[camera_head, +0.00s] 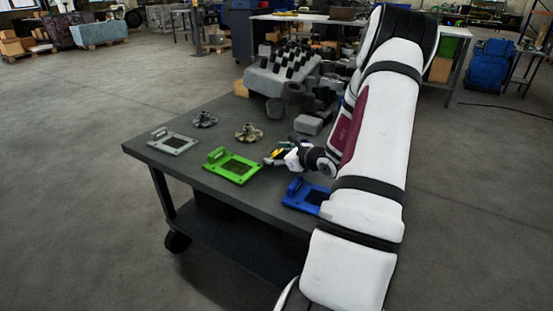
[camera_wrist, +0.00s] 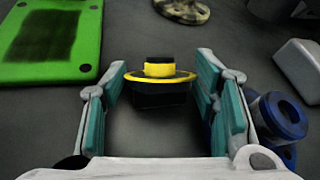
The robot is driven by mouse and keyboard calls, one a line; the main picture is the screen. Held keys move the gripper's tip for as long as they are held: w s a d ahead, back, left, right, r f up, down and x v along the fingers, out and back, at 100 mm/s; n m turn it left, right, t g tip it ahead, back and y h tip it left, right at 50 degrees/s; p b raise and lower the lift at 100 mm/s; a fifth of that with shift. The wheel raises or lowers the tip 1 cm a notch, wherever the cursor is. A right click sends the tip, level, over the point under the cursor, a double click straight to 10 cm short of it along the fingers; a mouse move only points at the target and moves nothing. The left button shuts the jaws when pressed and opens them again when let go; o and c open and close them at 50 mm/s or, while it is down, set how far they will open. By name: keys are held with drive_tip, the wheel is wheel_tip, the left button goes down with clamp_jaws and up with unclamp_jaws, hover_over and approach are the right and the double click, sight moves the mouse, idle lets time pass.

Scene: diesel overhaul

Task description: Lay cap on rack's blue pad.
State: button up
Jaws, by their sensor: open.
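The cap (camera_wrist: 160,68) is black and yellow with a wide yellow rim. In the wrist view it stands upright on the dark table top between the two teal-lined fingers of my gripper (camera_wrist: 163,90). The fingers are open, with gaps on both sides of the cap. In the head view my gripper (camera_head: 277,156) is low over the table, right of the green pad. The blue pad (camera_head: 297,195) lies at the table's front right, partly hidden behind my arm.
A green pad (camera_head: 233,167) and a grey pad (camera_head: 172,141) lie to the left on the table (camera_head: 200,178). Two flanged metal parts (camera_head: 248,132) (camera_head: 204,119) sit behind them. A blue ring-shaped part (camera_wrist: 278,116) is close beside my right finger. A grey block (camera_head: 308,124) and clutter stand behind.

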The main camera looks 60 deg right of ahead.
drive_tip(key=shift+w+d+f, duration=0.15)
drive_tip(key=shift+w+f, duration=0.1)
drive_tip(key=shift+w, duration=0.3)
drive_tip(key=shift+c, duration=0.5)
drive_tip(key=c, duration=1)
drive_tip(key=shift+o, duration=0.2)
